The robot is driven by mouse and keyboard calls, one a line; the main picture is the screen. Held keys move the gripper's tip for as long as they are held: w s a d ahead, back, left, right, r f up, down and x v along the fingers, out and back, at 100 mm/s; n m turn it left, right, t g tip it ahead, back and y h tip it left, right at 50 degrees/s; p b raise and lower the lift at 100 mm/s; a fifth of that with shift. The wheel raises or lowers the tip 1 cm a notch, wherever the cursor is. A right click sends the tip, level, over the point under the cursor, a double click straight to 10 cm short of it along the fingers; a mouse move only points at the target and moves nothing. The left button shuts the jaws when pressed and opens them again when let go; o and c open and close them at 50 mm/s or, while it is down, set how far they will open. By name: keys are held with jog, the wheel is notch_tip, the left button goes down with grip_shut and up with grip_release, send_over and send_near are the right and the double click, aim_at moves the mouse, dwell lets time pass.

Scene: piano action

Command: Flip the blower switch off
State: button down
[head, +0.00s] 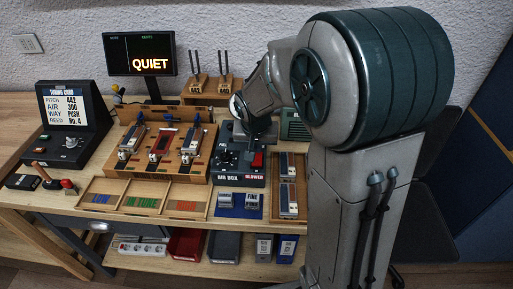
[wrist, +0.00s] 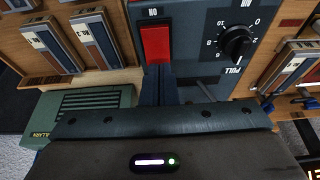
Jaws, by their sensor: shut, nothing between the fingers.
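The air box (head: 228,178) is a dark blue-grey unit on the bench with a "BLOWER" label. Its red blower switch (head: 258,160) sits at the box's right side in the head view. In the wrist view the red rocker (wrist: 156,44) is large and near, with an upside-down "ON" mark beside its upper end. Which way the rocker is tipped is hard to tell. My gripper (wrist: 160,82) is shut and empty, its dark fingers just beyond the rocker's lower end in the wrist view. Whether they touch it is unclear. In the head view my arm hides most of the fingers.
A black dial (wrist: 236,42) marked "PULL" stands beside the switch. A green box (wrist: 85,112) is close to my gripper. A wooden tray of reeds (head: 289,205) lies right of the air box. A screen (head: 140,54) reads "QUIET". Labelled compartments (head: 143,196) line the bench front.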

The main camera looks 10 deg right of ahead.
jog(key=shift+w+f, duration=0.1)
jog(key=shift+f, duration=0.6)
jog(key=shift+w+f+b, duration=0.1)
jog(key=shift+f+b, duration=0.2)
jog(key=shift+b, duration=0.15)
jog(key=shift+r, duration=0.1)
jog(key=shift+s+a+b, duration=0.15)
jog(key=shift+s+b, duration=0.15)
jog(key=shift+s, duration=0.55)
jog(key=shift+r+p, duration=0.3)
jog(key=shift+r, duration=0.05)
jog(key=p+v, duration=0.1)
jog(key=v, duration=1.2)
jog(key=shift+w+r, duration=0.2)
jog(key=shift+r, duration=0.05)
